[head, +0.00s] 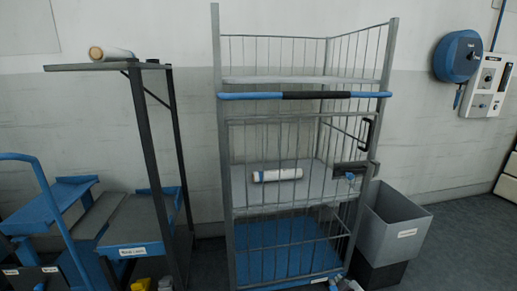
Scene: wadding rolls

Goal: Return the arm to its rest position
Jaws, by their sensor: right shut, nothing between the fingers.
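My right gripper (335,280) shows only in part at the bottom edge of the head view, in front of the lower right corner of the cage trolley (222,150). It is shut, with nothing seen in it, and most of its arm is out of frame. My left gripper is not in view. A white wadding roll with a blue band (278,175) lies on the trolley's middle shelf, behind the wire bars. Another roll (112,54) with a brown end lies on the high grey shelf (75,67) at the left. Both are apart from my gripper.
A grey bin (393,226) stands on a black box (380,274) right of the trolley. Blue-grey shelving (135,225) and a blue tubular handle (45,180) fill the left. A blue reel (457,56) and control box (488,86) hang on the wall. Floor at lower right is clear.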

